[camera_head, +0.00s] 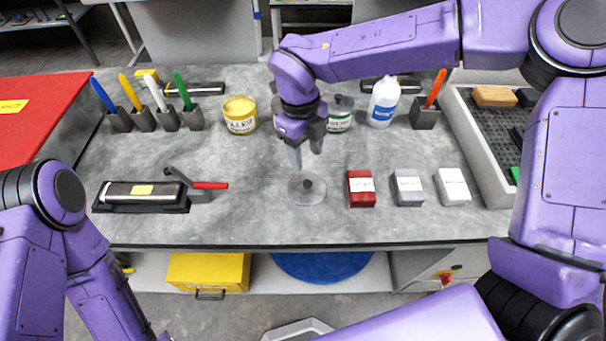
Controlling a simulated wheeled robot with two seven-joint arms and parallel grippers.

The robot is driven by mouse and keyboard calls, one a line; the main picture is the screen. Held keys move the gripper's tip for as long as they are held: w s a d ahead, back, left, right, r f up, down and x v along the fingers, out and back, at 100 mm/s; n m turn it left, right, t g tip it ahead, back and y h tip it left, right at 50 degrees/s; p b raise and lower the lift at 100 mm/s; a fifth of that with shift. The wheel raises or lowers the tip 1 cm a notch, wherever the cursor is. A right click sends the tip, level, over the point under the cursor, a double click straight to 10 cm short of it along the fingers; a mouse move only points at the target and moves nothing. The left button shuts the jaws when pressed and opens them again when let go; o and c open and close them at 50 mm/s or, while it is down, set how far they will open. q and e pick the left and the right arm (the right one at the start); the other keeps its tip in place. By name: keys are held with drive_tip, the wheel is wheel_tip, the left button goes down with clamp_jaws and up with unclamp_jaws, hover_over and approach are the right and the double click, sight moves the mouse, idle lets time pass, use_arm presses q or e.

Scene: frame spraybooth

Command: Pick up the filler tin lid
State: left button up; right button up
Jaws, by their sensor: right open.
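A round grey lid with a dark knob in its middle (307,195), which looks like the filler tin lid, lies flat on the grey worktop. The yellow filler tin (240,116) stands upright behind it to the left. My right gripper (306,156) points down just above and behind the lid's knob. Its two fingers are apart, with nothing between them, and it looks clear of the lid. My left arm shows at the lower left, but its gripper is out of the picture.
Red (361,189), grey (408,188) and white (453,187) blocks sit right of the lid. A white bottle (383,101) and a green-labelled tin (340,114) stand behind. A sanding block (141,196) and red-handled tool (207,185) lie left. The worktop around the lid is clear.

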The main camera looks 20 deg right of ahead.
sight(307, 182)
drive_tip(key=f, duration=0.1)
drive_tip(key=s+f, duration=0.1)
drive_tip(key=f, duration=0.1)
drive_tip(key=shift+s+f+p, duration=0.1)
drive_tip(key=shift+s+p, duration=0.25)
drive_tip(key=shift+p, duration=0.05)
drive_tip(key=f, duration=0.1)
drive_tip(key=f+p, duration=0.1)
drive_tip(key=f, duration=0.2)
drive_tip(key=shift+w+a+f+p, duration=0.1)
drive_tip(key=shift+w+f+p, duration=0.2)
drive_tip(key=shift+w+f, duration=0.05)
drive_tip(key=shift+f, duration=0.25)
use_arm(q)
drive_tip(key=r, duration=0.1)
drive_tip(key=s+r, duration=0.1)
drive_tip(key=shift+r, duration=0.4)
use_arm(e)
drive_tip(key=shift+s, duration=0.25)
use_arm(q)
drive_tip(key=shift+w, duration=0.1)
use_arm(e)
drive_tip(key=shift+w, duration=0.1)
clamp_jaws()
